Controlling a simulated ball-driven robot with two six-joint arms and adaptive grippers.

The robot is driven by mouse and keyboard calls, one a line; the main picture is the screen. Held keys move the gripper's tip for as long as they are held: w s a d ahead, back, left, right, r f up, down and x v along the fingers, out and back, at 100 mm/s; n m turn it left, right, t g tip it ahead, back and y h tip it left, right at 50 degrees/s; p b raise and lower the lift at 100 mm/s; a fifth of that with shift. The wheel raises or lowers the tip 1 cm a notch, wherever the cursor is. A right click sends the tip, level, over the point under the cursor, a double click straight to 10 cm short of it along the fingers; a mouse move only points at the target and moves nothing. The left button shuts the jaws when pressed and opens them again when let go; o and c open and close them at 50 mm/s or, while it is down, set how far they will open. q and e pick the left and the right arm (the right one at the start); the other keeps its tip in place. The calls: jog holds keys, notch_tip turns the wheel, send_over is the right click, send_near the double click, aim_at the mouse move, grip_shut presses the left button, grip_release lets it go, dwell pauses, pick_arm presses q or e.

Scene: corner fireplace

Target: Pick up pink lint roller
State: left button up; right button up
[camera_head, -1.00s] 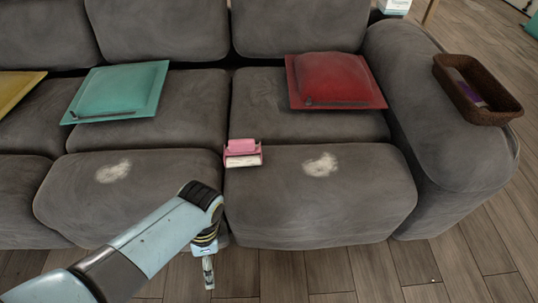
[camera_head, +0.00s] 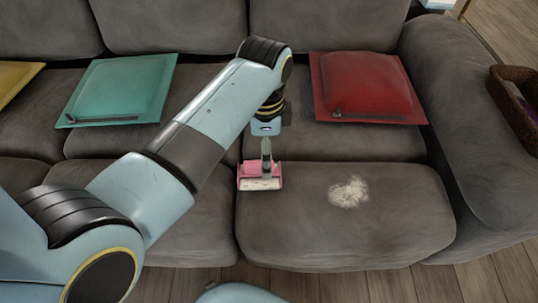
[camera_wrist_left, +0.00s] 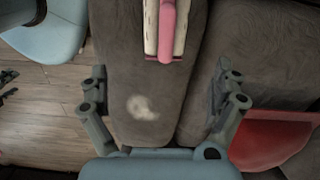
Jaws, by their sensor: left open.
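The pink lint roller (camera_head: 260,172) lies on the grey sofa seat near the gap between two cushions. Its pink body and pale roll show. My left gripper (camera_head: 266,150) points down at the roller, just behind or above it in the head view; whether it touches cannot be told there. In the left wrist view the roller (camera_wrist_left: 166,32) is at the top edge, partly cut off. My right gripper is in neither view.
A pale fluff patch (camera_head: 349,192) is on the seat right of the roller. A red cushion (camera_head: 366,88), a teal cushion (camera_head: 118,90) and a yellow cushion (camera_head: 15,80) rest farther back. A brown basket (camera_head: 505,95) is on the right armrest.

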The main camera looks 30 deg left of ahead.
aim_at(259, 171)
pick_arm(q)
jog(key=f, duration=0.1)
jog(key=f+b, duration=0.1)
jog(key=shift+w+f, duration=0.3)
jog(key=shift+f, duration=0.05)
notch_tip(259, 171, down, 2)
jog(key=shift+s+f+b, duration=0.1)
jog(key=shift+f+b, duration=0.1)
jog(key=shift+b, duration=0.35)
jog(key=shift+f, duration=0.45)
jog(key=f+b, duration=0.2)
jog(key=f, duration=0.3)
jog(key=shift+a+b, duration=0.3)
jog(key=shift+b, duration=0.1)
jog(key=shift+r, duration=0.1)
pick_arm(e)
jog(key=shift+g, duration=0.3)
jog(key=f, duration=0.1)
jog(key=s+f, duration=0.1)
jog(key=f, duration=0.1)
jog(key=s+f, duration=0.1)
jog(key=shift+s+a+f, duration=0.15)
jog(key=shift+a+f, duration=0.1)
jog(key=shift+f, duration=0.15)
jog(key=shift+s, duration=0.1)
pick_arm(q)
jog(key=c, duration=1.4)
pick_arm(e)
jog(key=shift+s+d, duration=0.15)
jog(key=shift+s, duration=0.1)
